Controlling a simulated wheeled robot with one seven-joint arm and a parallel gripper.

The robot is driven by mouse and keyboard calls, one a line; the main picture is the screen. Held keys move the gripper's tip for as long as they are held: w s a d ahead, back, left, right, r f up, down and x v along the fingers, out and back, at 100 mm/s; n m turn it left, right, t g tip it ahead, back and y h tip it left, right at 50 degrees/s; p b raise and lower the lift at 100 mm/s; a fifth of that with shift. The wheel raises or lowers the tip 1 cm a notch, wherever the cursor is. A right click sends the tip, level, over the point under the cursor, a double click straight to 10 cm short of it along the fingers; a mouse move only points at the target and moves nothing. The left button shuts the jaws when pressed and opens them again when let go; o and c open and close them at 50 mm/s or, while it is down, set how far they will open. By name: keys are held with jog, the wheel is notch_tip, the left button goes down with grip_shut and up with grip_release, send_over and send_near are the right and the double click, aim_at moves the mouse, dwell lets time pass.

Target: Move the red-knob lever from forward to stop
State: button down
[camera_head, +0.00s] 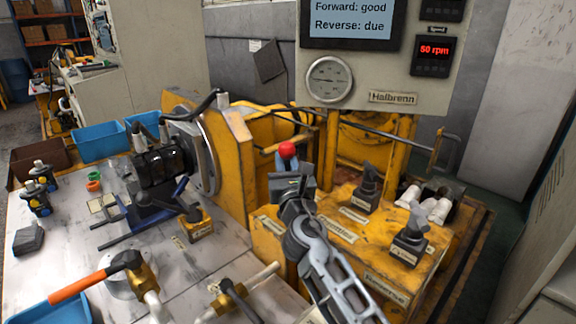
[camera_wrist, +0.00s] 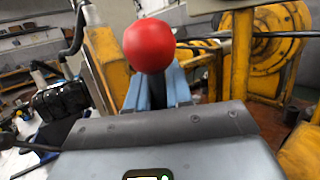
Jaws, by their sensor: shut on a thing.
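The red knob (camera_head: 287,149) tops a lever on the yellow control block (camera_head: 268,232). In the wrist view the red knob (camera_wrist: 149,46) rises just above my fingers. My gripper (camera_head: 287,178) is shut on the lever right below the knob; its blue-grey fingers (camera_wrist: 158,92) stand on both sides of the shaft. The shaft itself and the lever's base are hidden behind my gripper. The display (camera_head: 350,18) reads "Forward: good" and "Reverse: due", and a red readout (camera_head: 433,51) shows 50 rpm.
A yellow upright plate (camera_head: 230,150) and the black motor (camera_head: 158,168) are to the left.

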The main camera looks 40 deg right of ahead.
jog(key=c, duration=1.1)
grip_release()
jog(key=shift+s+a+f, duration=0.1)
jog(key=shift+s+a+f, duration=0.1)
jog(key=shift+s+a, duration=0.1)
jog(key=shift+s, duration=0.1)
jog(key=s+a, duration=0.6)
jog(key=s, duration=0.4)
jog(key=shift+s+a, duration=0.2)
jog(key=shift+s, duration=0.05)
